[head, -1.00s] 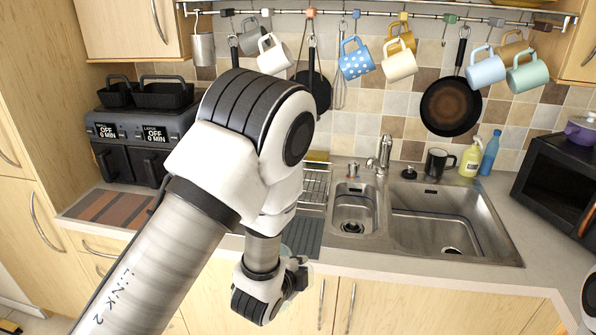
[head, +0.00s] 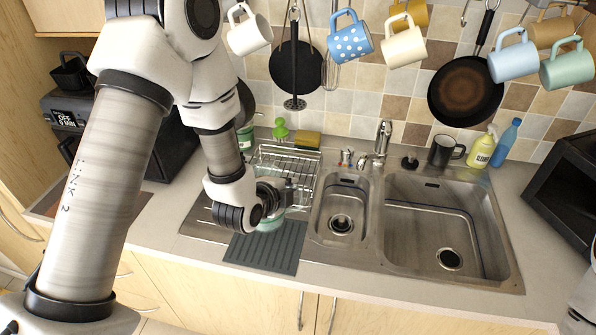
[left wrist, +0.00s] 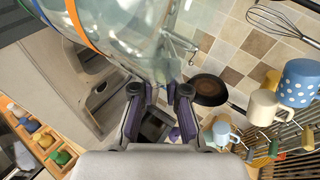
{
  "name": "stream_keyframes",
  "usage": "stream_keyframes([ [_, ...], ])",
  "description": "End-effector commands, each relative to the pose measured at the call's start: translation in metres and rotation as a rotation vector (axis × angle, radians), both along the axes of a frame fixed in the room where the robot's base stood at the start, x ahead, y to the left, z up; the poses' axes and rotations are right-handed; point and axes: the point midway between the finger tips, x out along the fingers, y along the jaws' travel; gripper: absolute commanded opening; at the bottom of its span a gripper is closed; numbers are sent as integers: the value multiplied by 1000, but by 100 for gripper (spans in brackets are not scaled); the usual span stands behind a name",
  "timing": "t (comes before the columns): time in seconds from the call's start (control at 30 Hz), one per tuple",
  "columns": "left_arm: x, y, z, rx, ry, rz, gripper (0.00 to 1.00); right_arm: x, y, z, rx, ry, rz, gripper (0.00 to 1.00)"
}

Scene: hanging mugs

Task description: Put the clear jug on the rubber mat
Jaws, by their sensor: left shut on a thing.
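The clear jug (head: 270,224) is mostly hidden behind my left gripper in the head view; only a greenish clear part shows. In the left wrist view the jug (left wrist: 125,35) fills the top, with orange and blue bands. My left gripper (head: 284,190) is shut on the jug; its fingers (left wrist: 158,105) show below the jug in the wrist view. The dark grey ribbed rubber mat (head: 264,255) lies on the counter by the front edge. The jug overlaps the mat's back part in the head view; I cannot tell whether they touch. My right gripper is out of view.
A wire dish rack (head: 285,160) stands just behind the gripper. The double sink (head: 430,225) is right of the mat. A black mug (head: 445,152) and a yellow soap bottle (head: 481,150) stand behind the sink. Mugs, including a spotted blue one (head: 350,38), hang above.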

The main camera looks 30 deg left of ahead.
Motion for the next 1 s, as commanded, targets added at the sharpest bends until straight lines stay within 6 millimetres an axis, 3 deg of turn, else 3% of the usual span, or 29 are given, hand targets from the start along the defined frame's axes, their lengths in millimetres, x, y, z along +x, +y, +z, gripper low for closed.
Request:
stream_keyframes([
  [0.37,2,-1,-10,0,3,-1,0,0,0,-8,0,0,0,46],
  [1.0,1,-1,-79,0,3,-1,0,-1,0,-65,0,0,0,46],
])
